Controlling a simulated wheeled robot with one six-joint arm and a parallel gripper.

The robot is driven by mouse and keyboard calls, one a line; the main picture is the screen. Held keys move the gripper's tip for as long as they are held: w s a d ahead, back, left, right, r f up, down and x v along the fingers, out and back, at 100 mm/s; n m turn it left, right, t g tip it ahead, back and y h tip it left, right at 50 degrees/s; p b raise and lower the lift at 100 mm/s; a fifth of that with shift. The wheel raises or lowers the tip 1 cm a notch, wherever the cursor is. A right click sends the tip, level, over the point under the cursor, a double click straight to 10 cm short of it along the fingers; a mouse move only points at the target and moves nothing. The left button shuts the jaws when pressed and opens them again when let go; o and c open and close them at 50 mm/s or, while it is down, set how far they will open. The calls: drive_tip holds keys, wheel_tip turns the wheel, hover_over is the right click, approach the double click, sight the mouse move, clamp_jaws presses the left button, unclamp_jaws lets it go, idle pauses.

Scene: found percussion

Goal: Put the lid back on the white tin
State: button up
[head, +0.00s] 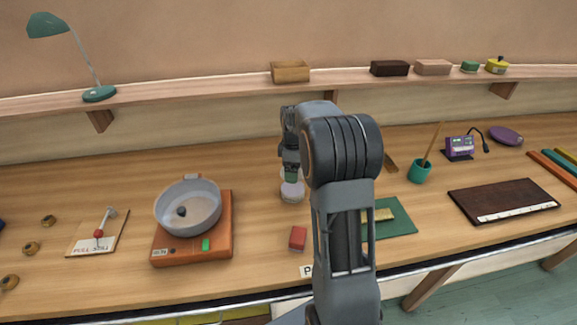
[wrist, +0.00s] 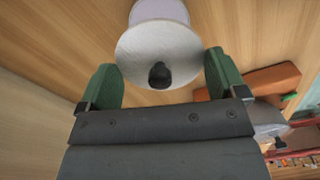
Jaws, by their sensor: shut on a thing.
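The white tin (head: 292,193) stands on the bench near the middle of the head view, just left of my arm. My gripper (head: 291,174) points down right over it and hides its top. The lid's black knob faces the wrist camera. The pale tin body (wrist: 160,10) shows just beyond the lid; I cannot tell whether lid and tin touch.
An orange hotplate (head: 220,245) with a grey pan (head: 188,207) stands to the left. A red block (head: 298,238) lies in front of the tin. A green mat (head: 400,222) lies right of my arm, with a teal pot (head: 419,172) beyond. A shelf (head: 210,86) runs along the wall.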

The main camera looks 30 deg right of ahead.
drive_tip(key=shift+f+n, duration=0.15)
drive_tip(key=shift+n, duration=0.25)
drive_tip(key=b, duration=0.4)
hover_over(293, 187)
wheel_tip(293, 187, down, 4)
drive_tip(key=shift+s+f, duration=0.1)
drive_tip(key=shift+f+b, duration=0.35)
drive_tip(key=shift+f, duration=0.6)
drive_tip(key=shift+f, duration=0.1)
idle(1.8)
drive_tip(key=o, duration=0.6)
drive_tip(key=shift+p, duration=0.3)
